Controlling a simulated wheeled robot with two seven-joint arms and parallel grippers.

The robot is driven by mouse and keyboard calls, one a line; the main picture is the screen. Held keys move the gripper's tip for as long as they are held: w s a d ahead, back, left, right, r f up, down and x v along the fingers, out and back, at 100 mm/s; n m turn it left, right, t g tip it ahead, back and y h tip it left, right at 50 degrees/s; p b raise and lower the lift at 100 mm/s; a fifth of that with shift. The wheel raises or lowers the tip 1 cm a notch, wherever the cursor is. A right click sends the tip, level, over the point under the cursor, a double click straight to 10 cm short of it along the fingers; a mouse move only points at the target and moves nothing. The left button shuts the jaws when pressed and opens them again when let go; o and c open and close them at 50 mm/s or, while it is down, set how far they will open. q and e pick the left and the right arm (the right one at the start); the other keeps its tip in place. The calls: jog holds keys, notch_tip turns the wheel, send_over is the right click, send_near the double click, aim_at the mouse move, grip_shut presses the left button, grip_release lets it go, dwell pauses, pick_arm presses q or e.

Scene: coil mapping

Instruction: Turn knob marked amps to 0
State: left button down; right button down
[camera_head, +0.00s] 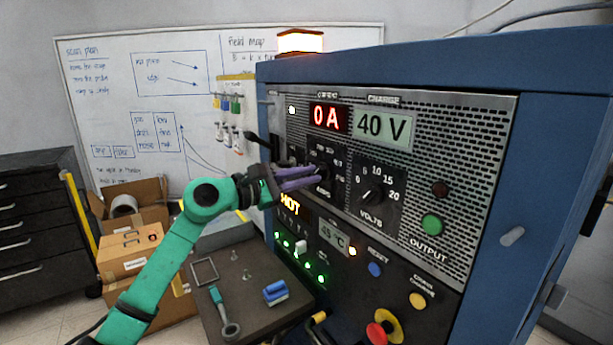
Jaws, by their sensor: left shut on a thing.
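The amps knob (326,175) sits on a black dial plate on the front of the blue power cabinet, left of the volts knob (372,196). My left gripper (318,176), with purple fingers, reaches in from the left and is shut on the amps knob. The fingers hide most of this knob and its pointer. The red display (328,117) above reads 0 A. The charge display (383,127) beside it reads 40 V. My right gripper is not in view.
A green output button (432,224), a blue reset button (375,269) and a red emergency button (377,333) are on the panel. A lever (262,139) sticks out above my gripper.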

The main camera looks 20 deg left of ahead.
pick_arm(q)
jog(key=n+p, duration=0.2)
jog(key=n, duration=0.5)
jog(key=shift+r, duration=0.1)
jog(key=n+p, duration=0.1)
jog(key=n, duration=0.1)
jog(key=shift+n, duration=0.4)
jog(key=n+p, duration=0.2)
jog(key=n, duration=0.1)
jog(key=shift+n, duration=0.4)
jog(key=n+p, duration=0.5)
jog(key=n, duration=0.1)
jog(key=shift+r, duration=0.15)
jog(key=n+p, duration=0.4)
jog(key=n, duration=0.1)
jog(key=shift+n+p, duration=0.8)
jog(key=shift+n, duration=0.1)
jog(key=shift+f, duration=0.2)
